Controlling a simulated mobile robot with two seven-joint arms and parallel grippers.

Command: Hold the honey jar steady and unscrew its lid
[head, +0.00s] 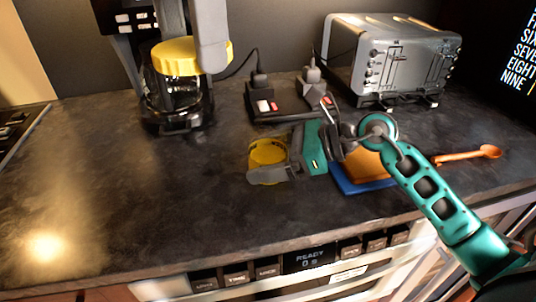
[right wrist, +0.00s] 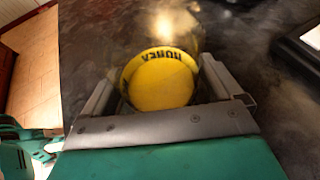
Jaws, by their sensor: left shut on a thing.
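The honey jar (head: 268,152), with its yellow lid (right wrist: 160,80), stands on the dark counter in the middle of the head view. In the right wrist view the dark lettering on the lid appears upside down. My right gripper (head: 278,158) reaches in from the right, its two grey fingers on opposite sides of the jar top. In the right wrist view the fingers (right wrist: 158,85) flank the lid closely. I cannot tell whether they press on it. My left gripper does not show in either view.
A coffee maker (head: 130,20) with a yellow-lidded pot (head: 180,95) stands at the back left. Behind are a power strip (head: 278,105) and a toaster (head: 395,55). A blue board (head: 350,184) and orange spoon (head: 465,156) lie to the right. The front left counter is clear.

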